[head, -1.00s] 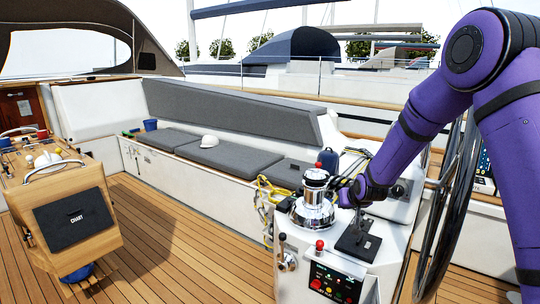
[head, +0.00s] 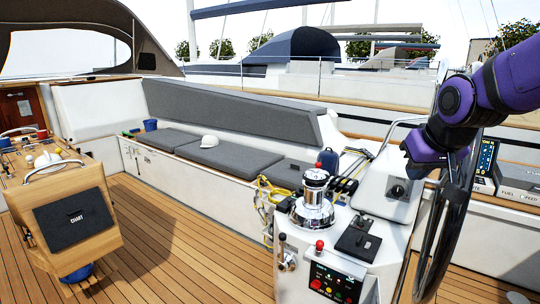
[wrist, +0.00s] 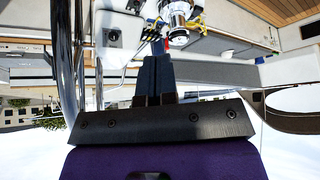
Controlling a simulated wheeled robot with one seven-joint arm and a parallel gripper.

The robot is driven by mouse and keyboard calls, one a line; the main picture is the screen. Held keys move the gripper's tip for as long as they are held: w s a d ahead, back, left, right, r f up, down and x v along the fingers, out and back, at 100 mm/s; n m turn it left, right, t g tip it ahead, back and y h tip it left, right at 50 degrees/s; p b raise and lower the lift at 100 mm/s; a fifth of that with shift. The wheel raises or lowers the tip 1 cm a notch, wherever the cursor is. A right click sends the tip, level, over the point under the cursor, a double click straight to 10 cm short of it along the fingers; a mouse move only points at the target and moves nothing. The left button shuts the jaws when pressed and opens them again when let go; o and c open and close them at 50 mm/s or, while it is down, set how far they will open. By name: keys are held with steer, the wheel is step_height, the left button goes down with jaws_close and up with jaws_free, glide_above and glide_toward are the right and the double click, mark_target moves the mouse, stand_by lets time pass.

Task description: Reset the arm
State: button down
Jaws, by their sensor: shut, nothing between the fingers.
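My gripper (wrist: 155,60) shows in the wrist view with its two dark fingers together and nothing between them. In the head view my purple arm comes in from the right edge and its end hangs above the helm console, by the steering wheel (head: 452,205). The fingers are hard to make out there. The chrome winch (head: 314,205) stands on the console to the left of and below my arm's end, apart from it. The winch also shows upside down in the wrist view (wrist: 178,22).
A black lever plate (head: 357,240) and a red-button panel (head: 333,283) are on the console. Yellow rope (head: 270,190) hangs at its left. A cushioned bench (head: 222,155) runs behind. A chart table (head: 75,215) stands at left. The wooden deck (head: 180,245) between is open.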

steer(key=s+d+r+g, duration=0.1)
steer(key=s, duration=1.8)
steer(key=shift+s+d+r, duration=0.15)
steer(key=shift+s+r, duration=0.15)
